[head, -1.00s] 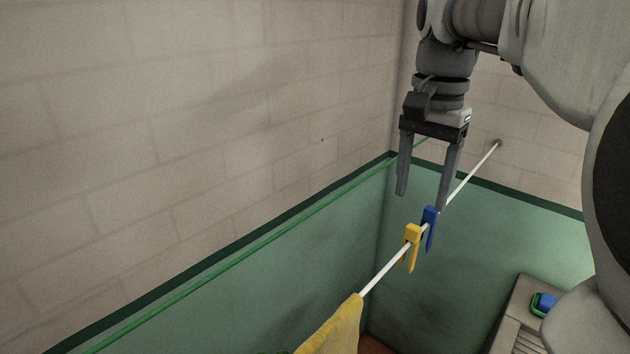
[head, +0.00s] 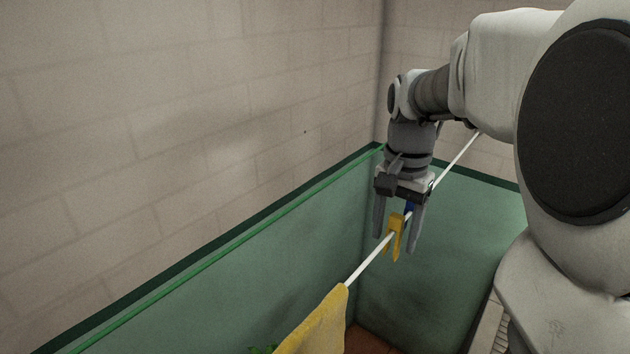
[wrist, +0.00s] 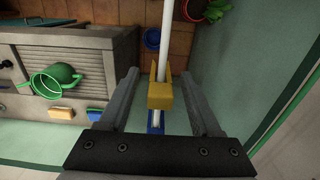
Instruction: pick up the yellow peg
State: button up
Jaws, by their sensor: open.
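The yellow peg (head: 396,228) is clipped on the white line (head: 366,267), and in the wrist view it (wrist: 160,97) lies between my two fingers. My gripper (head: 396,243) is open and points down, with one finger on each side of the line. In the wrist view a gap shows between each finger and the yellow peg. The blue peg (head: 409,208) is on the line just behind the yellow one, partly hidden by my gripper; it also shows in the wrist view (wrist: 155,121).
A yellow cloth (head: 318,326) hangs on the line nearer the camera. A green wall (head: 240,300) with a green line (head: 220,245) above it runs along the left.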

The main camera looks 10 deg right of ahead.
grip_shut()
dwell(0.4)
